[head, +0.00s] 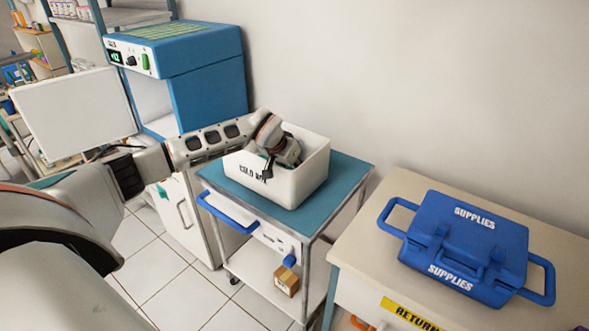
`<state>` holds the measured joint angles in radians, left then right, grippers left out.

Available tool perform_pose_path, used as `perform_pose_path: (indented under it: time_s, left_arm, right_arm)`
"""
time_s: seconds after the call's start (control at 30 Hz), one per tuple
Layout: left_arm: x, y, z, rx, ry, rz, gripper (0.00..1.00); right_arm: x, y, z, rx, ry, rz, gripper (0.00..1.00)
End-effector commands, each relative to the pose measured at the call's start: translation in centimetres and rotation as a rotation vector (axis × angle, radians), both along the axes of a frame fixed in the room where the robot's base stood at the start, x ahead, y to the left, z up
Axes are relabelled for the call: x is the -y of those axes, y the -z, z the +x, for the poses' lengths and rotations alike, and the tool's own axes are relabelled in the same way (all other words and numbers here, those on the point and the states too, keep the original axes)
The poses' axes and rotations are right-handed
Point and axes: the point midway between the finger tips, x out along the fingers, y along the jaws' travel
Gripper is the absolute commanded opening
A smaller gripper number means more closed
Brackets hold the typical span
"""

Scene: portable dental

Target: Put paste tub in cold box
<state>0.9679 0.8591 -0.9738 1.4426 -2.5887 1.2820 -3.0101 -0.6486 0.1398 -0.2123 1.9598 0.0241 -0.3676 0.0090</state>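The cold box (308,178) is a white open-topped box on the teal top of a small cart. Its front label is partly covered by a dark part of my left gripper. My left arm reaches in from the left, and my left gripper (270,165) is over and partly inside the box opening, near the front wall. Its fingertips are mostly hidden, so I cannot tell whether it is open or shut. I see no paste tub; the inside of the box is largely blocked by the gripper and walls. My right gripper is not in view.
The cart (345,172) has a blue handle and a small cardboard box (286,281) on its lower shelf. A blue supplies case (470,240) lies on a table at right. A blue-and-white machine (190,75) stands behind my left arm. A wall closes the back.

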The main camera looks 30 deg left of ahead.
Motion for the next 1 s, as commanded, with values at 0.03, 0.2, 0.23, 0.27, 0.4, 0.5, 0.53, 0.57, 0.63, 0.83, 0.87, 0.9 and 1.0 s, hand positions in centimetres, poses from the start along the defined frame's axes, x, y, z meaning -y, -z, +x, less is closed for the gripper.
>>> perform_pose_path:
  time_s: [0.03,0.2,0.23,0.27,0.4,0.5,0.53,0.57,0.63,0.83,0.87,0.9,1.0]
  left_arm:
    - [0.0,-0.2,0.0,0.002,0.000,0.000,0.18]
    - [0.0,0.0,0.0,0.001,-0.001,0.001,0.18]
    - [0.0,0.1,0.0,0.001,-0.001,0.001,0.18]
    - [0.0,0.2,0.0,0.000,-0.001,0.001,0.18]
    - [0.0,0.1,0.0,0.000,-0.001,0.001,0.57]
    - [0.0,0.1,0.0,0.000,-0.001,0.001,0.57]
    - [0.0,0.1,0.0,0.000,-0.001,0.001,0.57]
    - [0.0,0.1,0.0,0.000,-0.001,0.001,0.57]
    - [0.0,0.1,0.0,0.000,-0.001,0.001,0.57]
    - [-0.1,-1.2,-0.4,0.004,0.001,0.003,0.57]
    - [-0.2,-1.6,-0.6,0.004,0.001,0.004,0.57]
    - [-0.2,-2.2,-1.0,0.004,0.001,0.004,0.57]
    - [-0.2,-4.0,-2.1,0.006,0.001,0.004,0.57]
  right_arm:
    - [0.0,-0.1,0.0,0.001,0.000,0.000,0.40]
    - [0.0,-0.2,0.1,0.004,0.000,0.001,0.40]
    - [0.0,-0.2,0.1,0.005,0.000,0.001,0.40]
    - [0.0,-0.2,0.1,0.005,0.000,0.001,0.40]
    - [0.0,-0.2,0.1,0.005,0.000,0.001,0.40]
    - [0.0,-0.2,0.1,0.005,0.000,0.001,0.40]
    - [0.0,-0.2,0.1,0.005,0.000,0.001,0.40]
    - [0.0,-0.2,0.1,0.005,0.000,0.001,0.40]
    - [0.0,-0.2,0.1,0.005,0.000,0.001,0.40]
    - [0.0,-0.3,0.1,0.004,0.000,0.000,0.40]
    - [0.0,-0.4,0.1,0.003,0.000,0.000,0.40]
    - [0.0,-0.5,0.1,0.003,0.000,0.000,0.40]
    - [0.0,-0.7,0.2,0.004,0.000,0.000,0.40]
